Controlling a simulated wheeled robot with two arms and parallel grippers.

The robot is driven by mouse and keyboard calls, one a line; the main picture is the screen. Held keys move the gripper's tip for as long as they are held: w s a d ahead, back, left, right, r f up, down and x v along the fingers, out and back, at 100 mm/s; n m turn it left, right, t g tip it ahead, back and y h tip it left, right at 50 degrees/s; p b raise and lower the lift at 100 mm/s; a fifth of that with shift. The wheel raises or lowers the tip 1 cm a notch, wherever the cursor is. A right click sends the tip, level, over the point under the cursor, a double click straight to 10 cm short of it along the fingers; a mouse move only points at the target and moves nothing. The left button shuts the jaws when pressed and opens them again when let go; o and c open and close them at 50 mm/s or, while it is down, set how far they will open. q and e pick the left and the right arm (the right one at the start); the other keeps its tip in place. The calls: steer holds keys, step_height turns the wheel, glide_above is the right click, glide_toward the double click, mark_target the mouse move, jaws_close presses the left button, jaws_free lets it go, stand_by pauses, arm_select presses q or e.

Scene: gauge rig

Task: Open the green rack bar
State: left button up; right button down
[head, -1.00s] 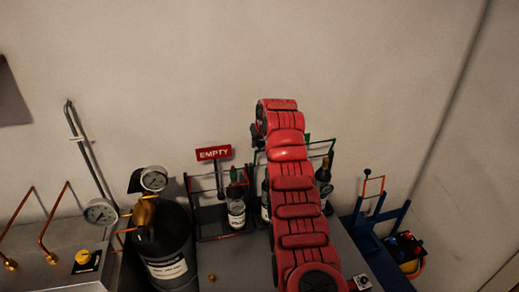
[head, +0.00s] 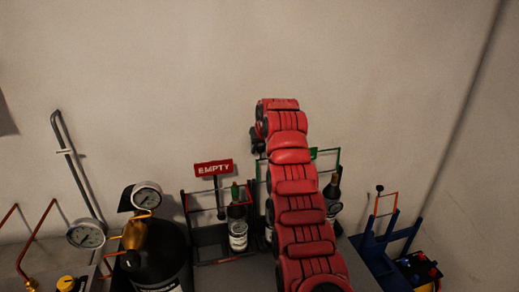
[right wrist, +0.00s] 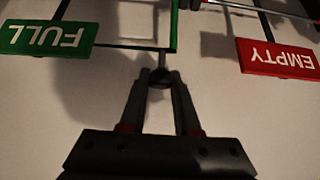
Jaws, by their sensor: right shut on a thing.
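The green rack bar (head: 327,151) shows in the head view just right of my right arm, which hides its left part. In the right wrist view the green bar (right wrist: 173,28) comes down to a small dark round knob (right wrist: 160,77). My right gripper (right wrist: 160,84) is shut on this knob, one finger on each side. In the head view only a dark part of the right gripper (head: 257,140) shows, at the far end of the red arm. My left gripper is not in view.
The red EMPTY sign (head: 213,168) stands by the left rack (head: 195,228) with bottles. A green FULL sign (right wrist: 46,38) is in the right wrist view. A black cylinder (head: 160,258) with gauges is at left, a blue hand truck (head: 380,245) at right. The wall is behind.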

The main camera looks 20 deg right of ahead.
steer(key=shift+f, duration=0.2)
steer(key=c, duration=1)
jaws_free()
steer(key=o, duration=0.4)
steer(key=shift+w+f, duration=0.1)
steer(key=shift+w, duration=0.05)
steer(key=shift+r, duration=0.25)
steer(key=shift+s+r, duration=0.15)
steer(key=shift+s, duration=0.15)
steer(key=shift+b+v, duration=1.3)
steer(key=shift+v, duration=7.05)
